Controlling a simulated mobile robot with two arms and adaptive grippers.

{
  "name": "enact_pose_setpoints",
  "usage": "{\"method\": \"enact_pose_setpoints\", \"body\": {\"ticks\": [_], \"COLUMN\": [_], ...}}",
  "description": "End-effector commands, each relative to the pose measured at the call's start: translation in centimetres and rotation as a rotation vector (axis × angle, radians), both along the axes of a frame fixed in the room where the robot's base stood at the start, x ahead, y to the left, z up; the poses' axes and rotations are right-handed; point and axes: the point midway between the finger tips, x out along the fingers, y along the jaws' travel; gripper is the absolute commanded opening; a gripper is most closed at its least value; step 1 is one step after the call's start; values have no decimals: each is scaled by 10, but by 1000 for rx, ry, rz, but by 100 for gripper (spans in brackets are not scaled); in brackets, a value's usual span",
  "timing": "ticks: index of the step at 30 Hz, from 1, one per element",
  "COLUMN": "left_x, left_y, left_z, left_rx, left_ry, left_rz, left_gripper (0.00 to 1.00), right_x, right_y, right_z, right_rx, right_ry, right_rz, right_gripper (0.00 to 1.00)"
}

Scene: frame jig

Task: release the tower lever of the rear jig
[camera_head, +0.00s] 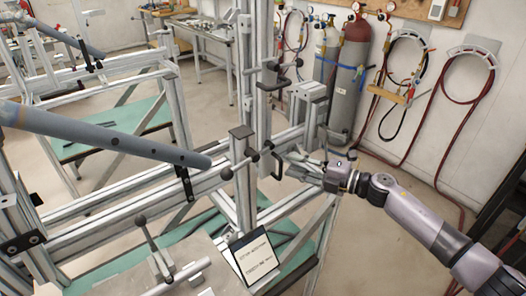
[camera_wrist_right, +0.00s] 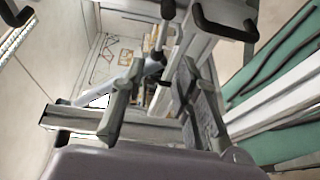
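The jig's metal tower (camera_head: 245,95) stands upright at the centre of the head view. It carries clamps with black handles (camera_head: 272,165) and ball-knobbed levers (camera_head: 227,174). I cannot tell for certain which one is the tower lever. My right gripper (camera_head: 303,168) is just right of the tower, close to the black handle. In the right wrist view my right gripper (camera_wrist_right: 150,108) has its two fingers apart with nothing held between them. A black ball-ended lever (camera_wrist_right: 159,40) shows beyond the fingertips, and a black handle (camera_wrist_right: 225,28) is at the upper right. My left gripper is out of view.
A blue-grey tube (camera_head: 105,138) lies across the jig from the left. A tilted sign (camera_head: 254,257) stands low in front. Gas cylinders (camera_head: 350,75) and hoses (camera_head: 407,80) are along the back wall. Bare floor (camera_head: 385,235) shows below my right arm.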

Motion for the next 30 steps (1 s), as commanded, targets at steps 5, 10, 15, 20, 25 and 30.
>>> {"method": "enact_pose_setpoints", "body": {"ticks": [5, 10, 15, 20, 25, 30], "left_x": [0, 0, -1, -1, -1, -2], "left_y": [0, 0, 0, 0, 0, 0], "left_z": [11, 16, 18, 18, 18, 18], "left_rx": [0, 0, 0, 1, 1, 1], "left_ry": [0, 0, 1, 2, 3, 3], "left_rz": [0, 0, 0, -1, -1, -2], "left_gripper": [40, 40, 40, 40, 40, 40], "right_x": [23, 42, 54, 59, 60, 60], "right_y": [35, 63, 81, 88, 89, 89], "right_z": [1, -2, -5, -7, -7, -7], "right_rx": [4, 3, 2, 0, 0, 0], "right_ry": [0, 1, 1, 1, 1, 1], "right_rz": [0, 0, -2, -2, -2, -2], "right_gripper": [29, 29, 29, 29, 29, 25]}}
